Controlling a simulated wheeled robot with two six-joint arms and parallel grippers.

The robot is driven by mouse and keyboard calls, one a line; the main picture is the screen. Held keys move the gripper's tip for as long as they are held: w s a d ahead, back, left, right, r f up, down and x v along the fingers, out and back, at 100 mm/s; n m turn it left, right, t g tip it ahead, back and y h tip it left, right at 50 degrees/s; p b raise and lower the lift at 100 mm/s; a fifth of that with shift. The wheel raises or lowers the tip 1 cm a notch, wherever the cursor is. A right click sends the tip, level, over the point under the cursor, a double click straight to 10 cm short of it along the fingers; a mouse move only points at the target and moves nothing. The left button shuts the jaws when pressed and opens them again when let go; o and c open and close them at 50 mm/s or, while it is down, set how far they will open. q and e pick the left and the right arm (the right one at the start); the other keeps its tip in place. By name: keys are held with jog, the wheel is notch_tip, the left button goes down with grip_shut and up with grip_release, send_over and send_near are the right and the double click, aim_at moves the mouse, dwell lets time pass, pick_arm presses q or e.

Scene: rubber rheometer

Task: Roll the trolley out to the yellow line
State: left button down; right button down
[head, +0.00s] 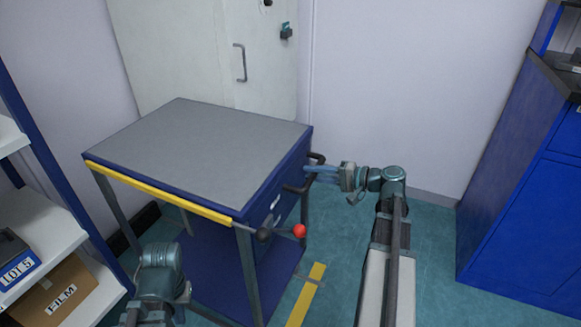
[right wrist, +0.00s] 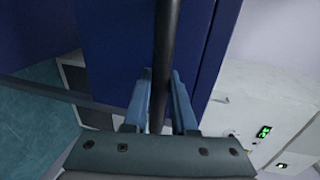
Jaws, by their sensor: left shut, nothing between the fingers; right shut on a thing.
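The trolley (head: 200,150) has a grey top, a dark blue frame and a yellow strip along its front edge. It stands on the teal floor in front of a pale door. My right gripper (head: 312,169) is shut on the trolley's dark handle bar at its right side; in the right wrist view the bar (right wrist: 167,50) runs between the two fingers. The yellow line (head: 306,295) is on the floor, right of the trolley's lower front corner. My left gripper (head: 160,257) is low in front of the trolley, shut and empty; its fingertips are hard to make out.
A lever with a red knob (head: 299,231) and a dark knob (head: 264,234) stick out at the trolley's front right corner. A shelf (head: 35,235) with boxes stands at the left, a blue cabinet (head: 520,215) at the right.

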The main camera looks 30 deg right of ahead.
jog(key=shift+f+v, duration=0.2)
jog(key=shift+v, duration=0.65)
jog(key=shift+f+v, duration=0.15)
jog(key=shift+v, duration=0.7)
jog(key=shift+f+v, duration=0.2)
jog(key=shift+v, duration=0.65)
jog(key=shift+s, duration=0.1)
jog(key=c, duration=0.7)
grip_release()
jog(key=p+v, duration=0.2)
jog(key=v, duration=1.2)
jog(key=shift+f+p, duration=0.1)
jog(key=shift+p, duration=0.3)
jog(key=shift+d, duration=0.1)
